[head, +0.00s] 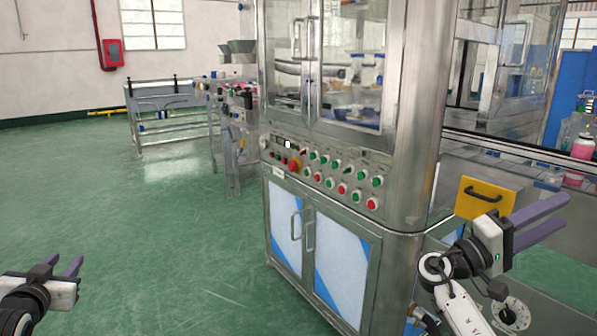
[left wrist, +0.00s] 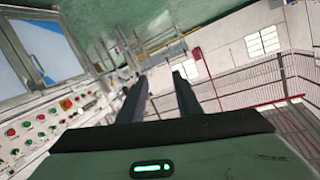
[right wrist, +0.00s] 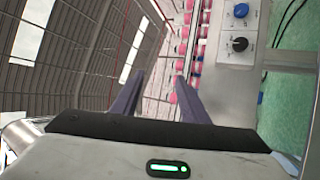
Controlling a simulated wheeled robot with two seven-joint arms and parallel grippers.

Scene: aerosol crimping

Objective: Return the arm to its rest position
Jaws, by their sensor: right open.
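My left gripper (head: 68,268) is low at the left edge of the head view, over the green floor. Its two dark fingers stand apart with nothing between them, and the left wrist view (left wrist: 160,95) shows the same gap. My right gripper (head: 550,222) is at the lower right of the head view, in front of the machine's right side. Its two purple-grey fingers are apart and empty. In the right wrist view (right wrist: 158,98) pink-and-white cans (right wrist: 185,48) show beyond the fingertips, apart from them.
A steel machine cabinet (head: 392,200) with rows of coloured buttons (head: 330,172) stands in the centre. A yellow panel with a black handle (head: 482,198) is close to my right gripper. A steel conveyor frame (head: 165,110) stands at the back left. The green floor (head: 160,220) at left is clear.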

